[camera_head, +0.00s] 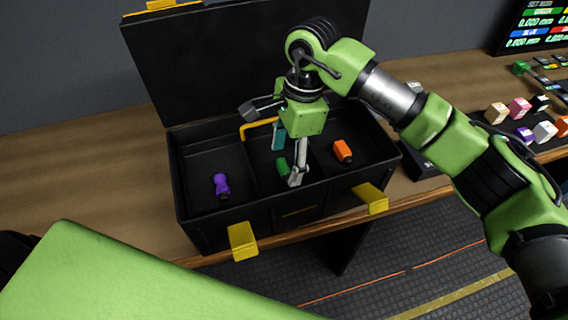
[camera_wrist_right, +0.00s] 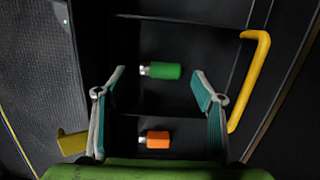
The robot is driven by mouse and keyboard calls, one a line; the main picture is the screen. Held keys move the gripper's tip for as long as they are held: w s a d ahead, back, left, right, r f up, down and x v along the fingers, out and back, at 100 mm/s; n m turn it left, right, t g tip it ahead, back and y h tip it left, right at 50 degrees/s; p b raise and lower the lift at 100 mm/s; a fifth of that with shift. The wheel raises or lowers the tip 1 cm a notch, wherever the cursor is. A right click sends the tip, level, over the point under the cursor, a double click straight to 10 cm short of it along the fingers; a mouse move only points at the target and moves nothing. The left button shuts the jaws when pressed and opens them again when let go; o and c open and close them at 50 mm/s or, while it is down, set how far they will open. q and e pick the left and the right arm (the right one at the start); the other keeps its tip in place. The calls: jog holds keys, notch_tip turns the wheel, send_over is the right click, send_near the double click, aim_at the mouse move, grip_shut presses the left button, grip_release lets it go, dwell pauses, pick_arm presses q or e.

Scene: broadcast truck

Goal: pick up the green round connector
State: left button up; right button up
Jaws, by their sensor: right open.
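The green round connector (camera_head: 282,166) lies in the middle compartment of the open black case (camera_head: 185,175). In the right wrist view the green connector (camera_wrist_right: 165,71) lies sideways, its metal end to the left. My right gripper (camera_head: 288,165) points down into the case above this compartment. In its wrist view the open fingers (camera_wrist_right: 158,75) stand apart on either side of the green connector in the picture, with visible gaps. Nothing is held. How high the fingertips are above it is hard to tell. My left gripper is out of view.
An orange connector (camera_head: 342,151) lies in the right compartment and a purple one (camera_head: 221,185) in the left. Dividers separate them. A yellow handle (camera_wrist_right: 253,80) and the raised lid (camera_head: 200,65) are close to the gripper. Small colored blocks (camera_head: 519,107) stand at right.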

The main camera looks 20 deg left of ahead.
aim_at(282, 164)
jog(key=shift+a+f, duration=0.1)
jog(key=shift+f, duration=1.1)
jog(key=shift+s, duration=0.1)
jog(key=c, duration=1.2)
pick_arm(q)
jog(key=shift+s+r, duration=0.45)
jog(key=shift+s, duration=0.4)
pick_arm(e)
jog(key=shift+o, duration=0.2)
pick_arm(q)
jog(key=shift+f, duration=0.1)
